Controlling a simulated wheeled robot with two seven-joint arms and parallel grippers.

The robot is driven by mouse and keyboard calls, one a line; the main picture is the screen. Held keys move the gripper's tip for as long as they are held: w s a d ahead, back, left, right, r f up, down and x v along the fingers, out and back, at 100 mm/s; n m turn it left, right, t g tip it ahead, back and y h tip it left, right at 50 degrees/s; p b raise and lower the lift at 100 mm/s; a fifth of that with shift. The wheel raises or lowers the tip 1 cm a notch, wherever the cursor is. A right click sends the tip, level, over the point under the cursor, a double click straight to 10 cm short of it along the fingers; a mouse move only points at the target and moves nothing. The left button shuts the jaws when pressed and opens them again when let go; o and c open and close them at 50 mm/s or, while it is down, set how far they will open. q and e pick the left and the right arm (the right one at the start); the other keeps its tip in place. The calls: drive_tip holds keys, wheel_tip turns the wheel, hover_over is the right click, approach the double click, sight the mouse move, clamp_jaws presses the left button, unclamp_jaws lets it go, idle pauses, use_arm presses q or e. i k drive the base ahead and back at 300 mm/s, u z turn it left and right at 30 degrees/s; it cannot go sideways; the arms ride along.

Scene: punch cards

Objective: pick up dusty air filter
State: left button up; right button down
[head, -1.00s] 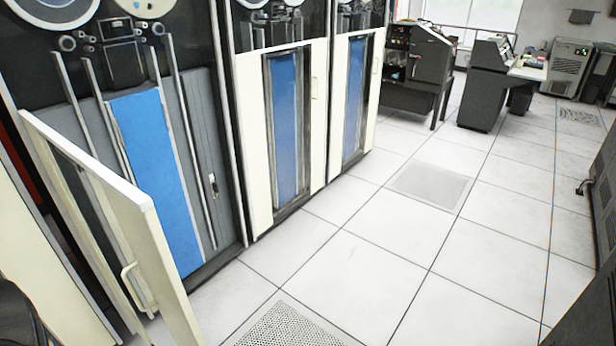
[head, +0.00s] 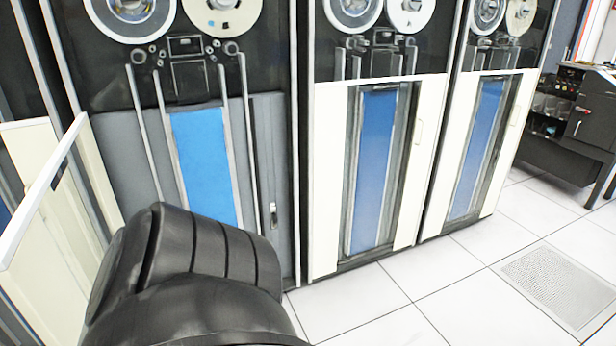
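I cannot make out anything that is clearly the dusty air filter. A bright blue upright panel (head: 205,160) stands in the opened left tape cabinet, and I cannot tell whether it is the filter. The cabinet's cream door (head: 48,205) is swung open at the left. A large black ribbed part of my own arm covers the lower left, hiding the bottom of the blue panel and the cabinet's base. Neither of my grippers shows in the head view.
Two more tape cabinets with cream doors (head: 330,180) and dark blue windows (head: 375,170) stand to the right, closed. A dark machine (head: 575,120) is at the far right. The white tiled floor (head: 440,290) is clear, with a perforated tile (head: 560,285) set in it.

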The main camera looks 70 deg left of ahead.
sight(273, 218)
drive_tip(key=i, duration=1.3)
drive_tip(key=u, duration=3.05)
